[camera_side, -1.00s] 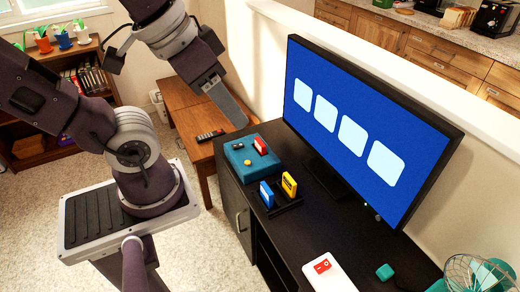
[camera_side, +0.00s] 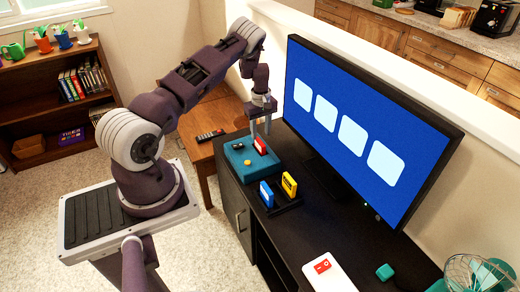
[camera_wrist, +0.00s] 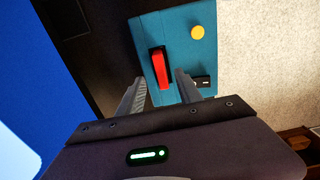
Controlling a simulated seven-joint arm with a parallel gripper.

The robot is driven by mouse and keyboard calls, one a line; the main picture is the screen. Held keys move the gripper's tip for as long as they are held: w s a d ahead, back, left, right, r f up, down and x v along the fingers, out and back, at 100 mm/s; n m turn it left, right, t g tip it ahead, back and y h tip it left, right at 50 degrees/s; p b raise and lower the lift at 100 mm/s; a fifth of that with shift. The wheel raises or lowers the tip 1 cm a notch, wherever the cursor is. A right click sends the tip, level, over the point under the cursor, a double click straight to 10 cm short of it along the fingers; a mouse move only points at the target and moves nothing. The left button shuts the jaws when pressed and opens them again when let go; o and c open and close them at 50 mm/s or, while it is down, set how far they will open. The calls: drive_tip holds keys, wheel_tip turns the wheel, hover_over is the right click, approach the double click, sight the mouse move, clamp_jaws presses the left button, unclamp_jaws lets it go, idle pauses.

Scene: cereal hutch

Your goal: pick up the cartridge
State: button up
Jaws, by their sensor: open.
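A red cartridge (camera_side: 260,146) stands upright in the top of the teal console (camera_side: 240,160) at the left end of the black TV stand. My gripper (camera_side: 260,132) is open and points down just above it. In the wrist view the red cartridge (camera_wrist: 160,68) lies between the two fingertips of my gripper (camera_wrist: 160,80), with a visible gap at the sides. A blue cartridge (camera_side: 266,194) and a yellow cartridge (camera_side: 289,184) stand in a black holder (camera_side: 288,205) in front of the console.
A TV (camera_side: 368,130) with a blue screen stands close to the right of my gripper. A white device (camera_side: 330,275) with a red part, a small teal box (camera_side: 385,271) and a fan (camera_side: 480,272) are farther right. A remote (camera_side: 210,135) lies on the wooden table.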

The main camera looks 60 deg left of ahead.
sight(260, 142)
drive_tip(key=f, duration=0.6)
drive_tip(key=shift+a+f, duration=0.1)
drive_tip(key=shift+a, duration=0.1)
clamp_jaws()
